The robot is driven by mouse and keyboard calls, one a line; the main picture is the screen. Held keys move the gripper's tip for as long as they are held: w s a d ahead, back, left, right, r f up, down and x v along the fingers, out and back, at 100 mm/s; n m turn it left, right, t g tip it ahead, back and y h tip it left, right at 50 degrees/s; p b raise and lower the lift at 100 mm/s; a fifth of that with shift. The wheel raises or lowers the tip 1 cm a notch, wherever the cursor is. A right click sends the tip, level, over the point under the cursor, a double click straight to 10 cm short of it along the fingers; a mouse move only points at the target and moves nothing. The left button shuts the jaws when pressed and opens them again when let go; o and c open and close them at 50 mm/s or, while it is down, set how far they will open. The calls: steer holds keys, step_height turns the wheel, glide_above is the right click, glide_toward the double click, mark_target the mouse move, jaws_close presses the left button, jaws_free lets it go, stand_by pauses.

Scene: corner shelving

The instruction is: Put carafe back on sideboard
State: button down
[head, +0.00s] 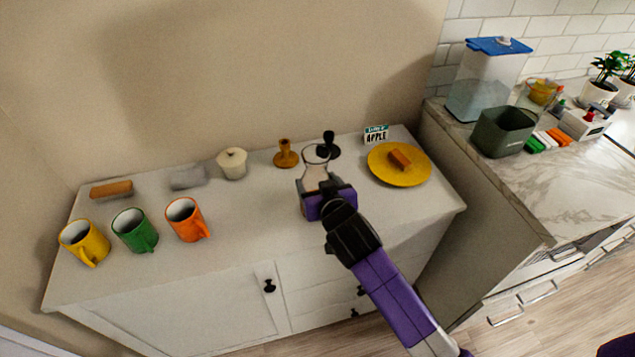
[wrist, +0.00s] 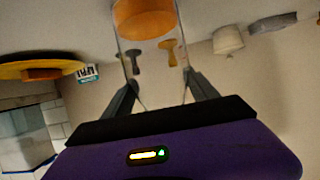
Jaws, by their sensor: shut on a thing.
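The carafe (head: 315,158) is clear glass with a narrow waist, over the middle of the white sideboard (head: 235,235). My gripper (head: 315,190) is shut on it from the front, hiding its lower part in the head view. The wrist view is upside down. There my gripper's (wrist: 160,88) two dark fingers stand on either side of the carafe's (wrist: 148,60) glass, and orange content shows towards its base. The carafe looks upright. I cannot tell whether its base touches the sideboard top.
A wooden holder (head: 286,154), a black one (head: 328,145), a cream pot (head: 232,163) and a yellow plate (head: 412,174) stand around it. Orange (head: 186,220), green (head: 135,231) and yellow (head: 84,243) mugs are left. A marble counter (head: 560,190) is right. The sideboard's front middle is clear.

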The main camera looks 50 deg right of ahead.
steer(key=shift+c, duration=1.2)
jaws_free()
steer(key=shift+f, duration=0.1)
steer(key=shift+r, duration=0.25)
steer(key=s+a+r+n+t+y, duration=0.1)
steer(key=s+a+n+y, duration=0.1)
steer(key=s+a, duration=0.5)
steer(key=s+a+r+n+t+y+b, duration=0.1)
steer(key=s+a+r+n+y, duration=0.1)
steer(key=s+a, duration=0.6)
steer(key=s+a+r+n+t+y, duration=0.1)
steer(key=s+a, duration=0.6)
steer(key=s, duration=0.9)
steer(key=shift+s+a+r+n+t+y+b, duration=0.2)
steer(key=shift+n+t+y+b, duration=0.1)
steer(key=shift+n+y, duration=0.75)
steer(key=shift+f, duration=0.1)
